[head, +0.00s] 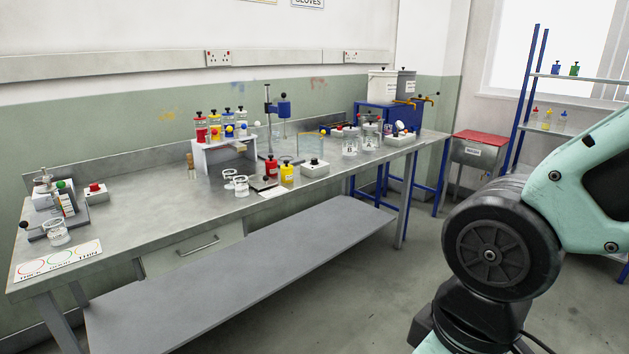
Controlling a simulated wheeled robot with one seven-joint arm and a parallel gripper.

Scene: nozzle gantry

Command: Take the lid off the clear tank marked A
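Two clear tanks stand side by side toward the right end of the long steel bench. The left clear tank (350,146) and the right clear tank (371,139) each carry a small label. The labels are too small to read, so I cannot tell which one is marked A. A dark knob shows at the top of the right tank, and its lid seems to be on. The lid of the left tank is hard to make out. My gripper is out of view; only part of my arm shows at the right, well apart from the tanks.
A white box with a knob (314,168) and red and yellow bottles (286,174) stand left of the tanks. A small device (400,138) stands to their right. A blue stand (386,118) with buckets is behind. Floor (330,300) before the bench is clear.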

